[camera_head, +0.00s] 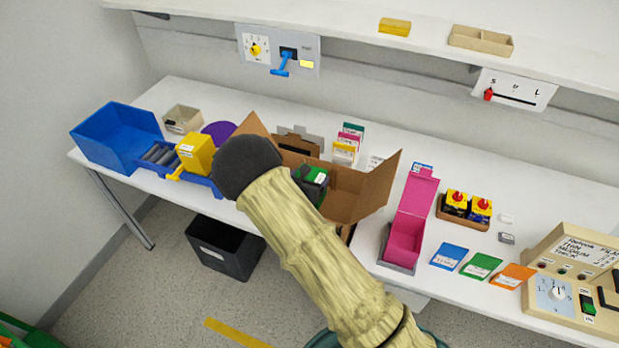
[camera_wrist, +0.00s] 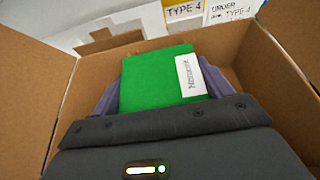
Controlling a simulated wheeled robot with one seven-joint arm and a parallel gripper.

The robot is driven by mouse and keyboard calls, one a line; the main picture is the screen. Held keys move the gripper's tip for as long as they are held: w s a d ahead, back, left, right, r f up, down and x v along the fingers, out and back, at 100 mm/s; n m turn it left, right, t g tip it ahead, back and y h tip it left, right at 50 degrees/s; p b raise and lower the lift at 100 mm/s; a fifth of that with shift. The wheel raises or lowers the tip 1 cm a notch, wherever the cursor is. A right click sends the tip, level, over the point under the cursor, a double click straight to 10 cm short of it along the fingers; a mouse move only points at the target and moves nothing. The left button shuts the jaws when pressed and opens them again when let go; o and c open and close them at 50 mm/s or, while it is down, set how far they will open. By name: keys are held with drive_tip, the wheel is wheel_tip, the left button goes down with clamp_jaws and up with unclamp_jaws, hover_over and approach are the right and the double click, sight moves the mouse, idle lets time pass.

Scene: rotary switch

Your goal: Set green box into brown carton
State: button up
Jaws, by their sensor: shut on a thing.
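The brown carton (camera_head: 344,200) stands open on the white table with its flaps spread. In the wrist view its cardboard walls (camera_wrist: 38,85) rise on the left, right and far sides. My gripper (camera_head: 312,180) is shut on the green box (camera_head: 311,173), partly hidden behind my arm in the head view. The green box (camera_wrist: 155,82), with a white label, sits between the two fingers in the wrist view, within the carton's opening. Whether it touches the carton's floor cannot be told.
A pink open box (camera_head: 405,235) stands right of the carton. A blue bin (camera_head: 115,138) and a yellow device (camera_head: 196,152) are to the left. Colored cards (camera_head: 348,145) stand behind the carton. A shelf (camera_head: 350,20) runs above the table.

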drive_tip(key=shift+f+b, duration=0.5)
drive_tip(key=shift+f, duration=0.05)
drive_tip(key=o, duration=1.3)
drive_tip(key=shift+c, duration=0.2)
drive_tip(key=shift+r, duration=0.15)
drive_tip(key=shift+r+p, duration=0.55)
drive_tip(key=shift+p, duration=0.2)
drive_tip(key=b+v, duration=0.2)
drive_tip(key=v, duration=1)
